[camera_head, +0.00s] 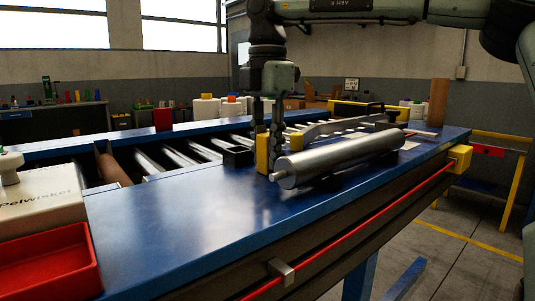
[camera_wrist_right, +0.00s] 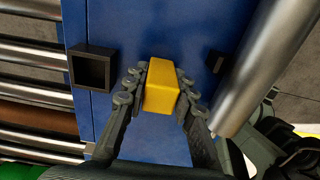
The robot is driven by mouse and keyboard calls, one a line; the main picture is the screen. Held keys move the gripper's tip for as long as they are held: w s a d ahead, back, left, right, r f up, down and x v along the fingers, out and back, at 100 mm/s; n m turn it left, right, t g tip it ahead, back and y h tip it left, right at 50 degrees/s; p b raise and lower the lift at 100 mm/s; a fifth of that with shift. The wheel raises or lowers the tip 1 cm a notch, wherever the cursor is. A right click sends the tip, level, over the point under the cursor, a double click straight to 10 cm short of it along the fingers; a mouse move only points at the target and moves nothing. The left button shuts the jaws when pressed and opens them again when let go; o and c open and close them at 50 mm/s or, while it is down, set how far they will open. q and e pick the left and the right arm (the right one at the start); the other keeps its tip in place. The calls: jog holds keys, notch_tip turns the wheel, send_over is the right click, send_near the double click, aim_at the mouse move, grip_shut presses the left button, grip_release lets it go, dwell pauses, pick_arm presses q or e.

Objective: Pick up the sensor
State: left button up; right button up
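A small yellow block (camera_head: 262,154), which looks like the sensor, stands upright on the blue top of the conveyor frame, just left of the near end of a metal cylinder. My right gripper (camera_head: 267,140) points straight down over it. In the right wrist view the yellow block (camera_wrist_right: 161,86) sits between the two dark fingers of the right gripper (camera_wrist_right: 163,88), and both fingertips appear to touch its sides. The block's base seems to be at the blue surface; a gap beneath it cannot be made out. My left gripper is not in view.
A black open box (camera_head: 238,156) stands left of the block. The metal cylinder (camera_head: 340,158) lies close on the right. Rollers (camera_head: 180,155) run behind. A red tray (camera_head: 45,262) and a white box (camera_head: 42,205) are at left. The blue surface in front is clear.

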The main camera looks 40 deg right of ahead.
grip_shut()
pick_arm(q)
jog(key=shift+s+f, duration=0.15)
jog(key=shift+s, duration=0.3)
